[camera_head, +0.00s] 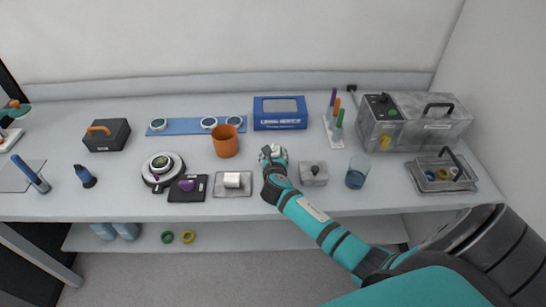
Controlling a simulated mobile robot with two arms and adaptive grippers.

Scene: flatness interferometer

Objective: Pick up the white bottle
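A small white cylinder (232,180), the only thing here that resembles a white bottle, lies on its side on a grey tray (233,192) near the front middle of the bench. I cannot make out a cap or neck on it. My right gripper (270,153) is over the bench, just right of and behind the white cylinder, apart from it. Its fingers are too small to tell whether they are open or shut. My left gripper is not in view.
An orange cup (225,141) stands behind the tray. A black pad (187,190) and round instrument (163,170) are to its left. A grey block (313,174) and glass beaker (357,172) stand right of my gripper. A blue box (280,113) is behind.

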